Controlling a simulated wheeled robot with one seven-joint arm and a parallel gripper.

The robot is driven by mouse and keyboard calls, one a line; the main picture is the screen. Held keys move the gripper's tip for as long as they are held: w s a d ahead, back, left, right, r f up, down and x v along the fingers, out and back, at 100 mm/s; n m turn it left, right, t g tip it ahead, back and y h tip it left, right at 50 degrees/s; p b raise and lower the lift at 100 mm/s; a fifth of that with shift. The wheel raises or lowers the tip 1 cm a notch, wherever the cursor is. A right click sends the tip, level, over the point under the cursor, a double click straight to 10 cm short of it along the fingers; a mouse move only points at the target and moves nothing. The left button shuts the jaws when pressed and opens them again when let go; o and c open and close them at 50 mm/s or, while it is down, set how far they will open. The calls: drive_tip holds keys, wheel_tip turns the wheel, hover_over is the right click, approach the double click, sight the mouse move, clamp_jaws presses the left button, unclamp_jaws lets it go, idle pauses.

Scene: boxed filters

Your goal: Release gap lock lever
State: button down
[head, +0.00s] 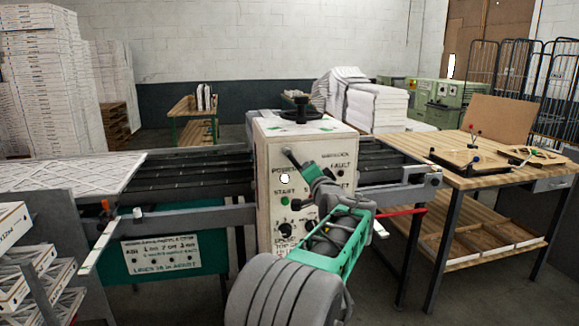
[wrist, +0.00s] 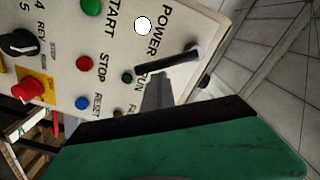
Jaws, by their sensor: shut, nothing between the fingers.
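A dark bar-shaped lever (head: 291,157) sticks out, tilted up and to the left, near the top of the cream control box's front (head: 266,215). It also shows in the wrist view (wrist: 182,61), near the POWER and RUN labels. I take it for the gap lock lever; no label beside it can be read clearly. My gripper (head: 306,168) is at the lever's lower end. In the wrist view its narrow grey fingers (wrist: 156,90) are together and empty, with tips right by the lever's side. I cannot tell whether they touch. The green gripper body hides the panel's lower part there.
A red emergency button (wrist: 30,90) and a black knob (wrist: 18,43) sit on the same panel. A black handwheel (head: 301,110) tops the box. Dark conveyor rails (head: 200,175) run on the left. A wooden workbench (head: 480,178) stands at the right.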

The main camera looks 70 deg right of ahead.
drive_tip(key=w+m, duration=0.1)
drive_tip(key=m, duration=0.1)
drive_tip(key=a+f+m, duration=0.1)
drive_tip(key=m, duration=0.1)
drive_tip(key=w+f+m, duration=0.1)
drive_tip(key=shift+w+a+f+m+b, duration=0.15)
drive_tip(key=shift+w+a+m+b, duration=0.2)
drive_tip(key=shift+m+b, duration=0.05)
drive_tip(key=shift+w, duration=0.1)
idle(0.4)
drive_tip(key=s+a+b, duration=0.2)
drive_tip(key=s+a, duration=0.5)
drive_tip(key=s, duration=0.2)
drive_tip(key=shift+a+b, duration=0.2)
drive_tip(key=shift+b, duration=0.2)
